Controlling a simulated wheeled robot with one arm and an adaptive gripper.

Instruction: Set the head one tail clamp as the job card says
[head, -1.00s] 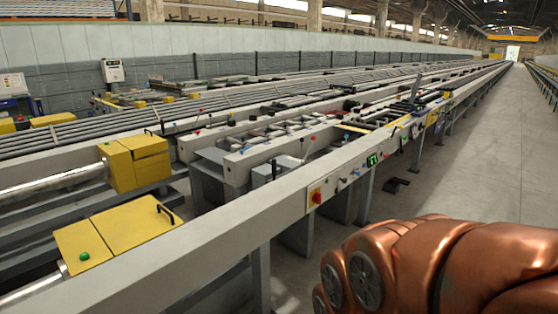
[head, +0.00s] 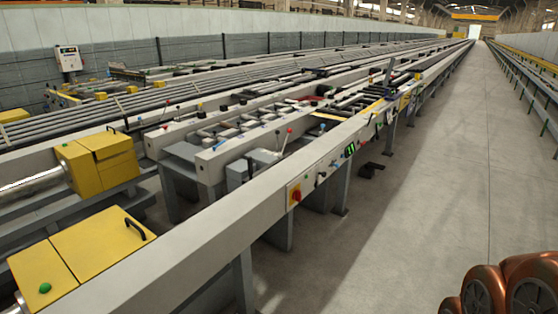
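The long runout table runs from the lower left to the far right, with a pale front rail (head: 215,237). I cannot tell which part is the head one tail clamp, and no job card is readable. My gripper is not in view; only copper-coloured rounded parts of my arm show at the lower right.
Yellow boxes with black handles (head: 85,248) (head: 98,160) sit at the left end of the table. A dark foot pedal (head: 370,169) lies on the floor by the table legs. The concrete aisle (head: 420,220) on the right is clear. Another rack (head: 530,85) lines its far side.

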